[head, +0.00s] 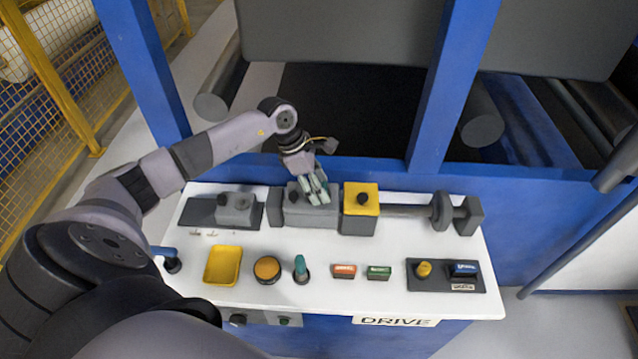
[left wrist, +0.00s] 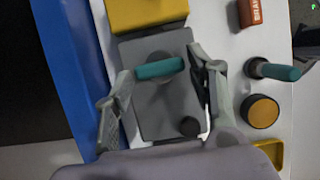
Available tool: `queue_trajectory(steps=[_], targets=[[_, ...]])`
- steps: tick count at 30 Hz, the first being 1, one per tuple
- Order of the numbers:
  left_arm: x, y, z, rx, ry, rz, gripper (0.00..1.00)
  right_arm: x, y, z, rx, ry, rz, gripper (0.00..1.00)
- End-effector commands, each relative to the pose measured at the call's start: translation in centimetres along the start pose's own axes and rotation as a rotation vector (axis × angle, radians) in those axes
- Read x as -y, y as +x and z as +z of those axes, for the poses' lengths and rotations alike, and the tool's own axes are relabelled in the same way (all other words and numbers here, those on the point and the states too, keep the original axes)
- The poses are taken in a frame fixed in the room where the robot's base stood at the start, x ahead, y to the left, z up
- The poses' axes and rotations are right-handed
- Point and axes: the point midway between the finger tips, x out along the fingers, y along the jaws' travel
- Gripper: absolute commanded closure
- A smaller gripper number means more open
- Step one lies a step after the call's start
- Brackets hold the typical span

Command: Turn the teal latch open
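The teal latch (left wrist: 160,68) is a short rounded bar on top of a grey block (left wrist: 165,105). In the head view the grey block (head: 298,214) stands at the back of the white panel, and the latch is mostly hidden by my left gripper (head: 319,192). In the left wrist view my left gripper (left wrist: 160,72) is open, with one finger near each end of the bar. Whether either finger touches it I cannot tell. A dark round knob (left wrist: 189,126) sits on the same block. My right gripper is not in view.
A yellow block (head: 361,199) adjoins the grey block on the right. Another teal lever (head: 301,267) stands nearer the front, beside an orange round button (head: 267,268) and a yellow tray (head: 223,265). Blue posts (head: 452,90) rise behind the white panel (head: 330,300).

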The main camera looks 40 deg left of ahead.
Motion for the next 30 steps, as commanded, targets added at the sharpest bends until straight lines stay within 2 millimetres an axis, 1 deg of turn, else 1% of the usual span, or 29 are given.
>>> queue_trajectory(steps=[1, 2, 14, 23, 30], targets=[[-0.01, -0.03, 0.00, 0.000, 0.000, 0.000, 0.54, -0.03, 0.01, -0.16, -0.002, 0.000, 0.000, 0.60], [-0.01, -0.03, 0.00, 0.000, 0.000, 0.000, 0.56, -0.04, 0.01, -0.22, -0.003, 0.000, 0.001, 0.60], [-0.04, -0.06, 0.00, 0.000, 0.000, 0.001, 0.83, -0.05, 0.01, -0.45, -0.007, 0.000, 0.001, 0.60], [-0.01, -0.04, -0.07, -0.001, -0.032, 0.015, 0.83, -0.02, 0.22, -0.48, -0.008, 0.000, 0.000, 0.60], [0.19, 0.05, -0.11, -0.002, -0.153, 0.067, 0.83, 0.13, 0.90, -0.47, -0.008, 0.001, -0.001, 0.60]])
